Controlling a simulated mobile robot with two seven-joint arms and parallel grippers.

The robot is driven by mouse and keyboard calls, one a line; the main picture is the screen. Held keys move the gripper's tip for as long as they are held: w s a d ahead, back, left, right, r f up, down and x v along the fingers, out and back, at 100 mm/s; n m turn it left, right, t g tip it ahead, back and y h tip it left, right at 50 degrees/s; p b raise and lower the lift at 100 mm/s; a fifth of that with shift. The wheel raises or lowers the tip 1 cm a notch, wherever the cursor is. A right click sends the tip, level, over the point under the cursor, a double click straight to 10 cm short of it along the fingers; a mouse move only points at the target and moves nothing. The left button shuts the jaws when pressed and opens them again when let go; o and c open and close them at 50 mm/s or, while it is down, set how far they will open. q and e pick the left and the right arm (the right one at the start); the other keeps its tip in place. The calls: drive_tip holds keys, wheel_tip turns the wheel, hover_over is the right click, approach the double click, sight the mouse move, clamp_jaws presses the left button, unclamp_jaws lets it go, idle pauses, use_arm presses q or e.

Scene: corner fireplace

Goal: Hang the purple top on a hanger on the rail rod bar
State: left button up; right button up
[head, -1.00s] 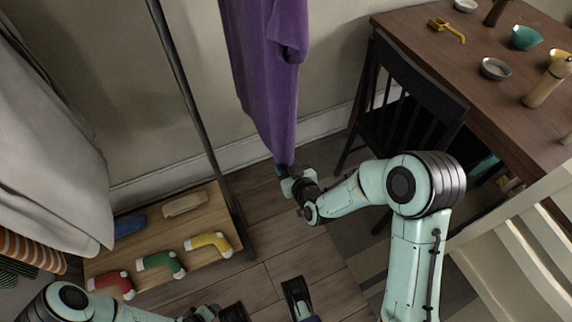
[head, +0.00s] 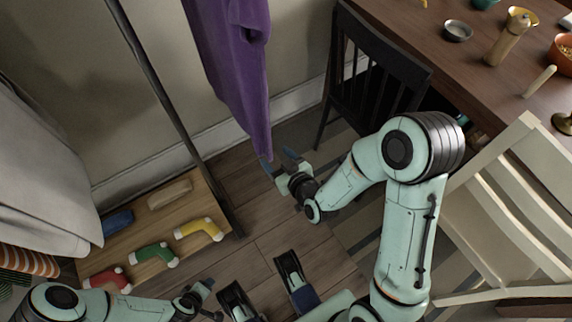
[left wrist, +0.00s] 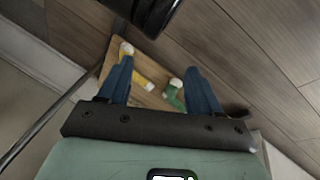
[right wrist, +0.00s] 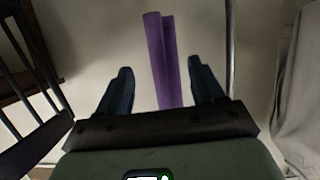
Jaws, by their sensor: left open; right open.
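The purple top (head: 232,70) hangs down at the upper middle of the head view; its upper end and any hanger are out of the picture. My right gripper (head: 278,162) is open at the top's lower end, with one finger close to the hem; I cannot tell if they touch. In the right wrist view the purple top (right wrist: 163,60) shows as a narrow strip between the spread fingers. My left gripper (head: 208,298) is open and empty, low by the rack's base. The rack's dark upright pole (head: 160,85) stands left of the top; the rail bar is not visible.
A wooden rack base (head: 140,225) holds yellow, green and red boot-like items and others. Pale clothing (head: 40,160) hangs at left. A black chair (head: 375,80), a table (head: 440,55) with bowls, and a cream chair (head: 520,200) stand at right. Floor between is free.

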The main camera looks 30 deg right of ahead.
use_arm(q)
drive_tip(key=s+d+r+g+h+p, duration=0.1)
drive_tip(key=s+d+r+g+p, duration=0.2)
drive_tip(key=s+d+r+p, duration=0.2)
drive_tip(key=s+r+p, duration=0.2)
drive_tip(key=s+r, duration=0.2)
drive_tip(key=s, duration=0.2)
drive_tip(key=shift+r+m+g+h+p, duration=0.2)
drive_tip(key=shift+m+g+h+p, duration=0.1)
drive_tip(key=shift+m+p, duration=0.1)
use_arm(e)
drive_tip(key=v, duration=0.4)
drive_tip(key=shift+s+r, duration=0.15)
drive_tip(key=shift+s, duration=0.05)
use_arm(q)
wheel_tip(320, 180, up, 11)
drive_tip(key=w+p, duration=0.1)
drive_tip(key=p, duration=1)
use_arm(e)
drive_tip(key=s+a+f+m+g+y, duration=0.1)
drive_tip(key=s+a+f+m+g, duration=0.1)
drive_tip(key=s+a+f+g, duration=0.2)
drive_tip(key=s+a+f+m+g+y, duration=0.2)
drive_tip(key=s+g, duration=0.9)
drive_tip(key=s, duration=0.6)
wheel_tip(320, 180, down, 2)
drive_tip(key=shift+s+a+f+m, duration=0.3)
drive_tip(key=shift+s+a, duration=0.1)
drive_tip(key=shift+a, duration=0.5)
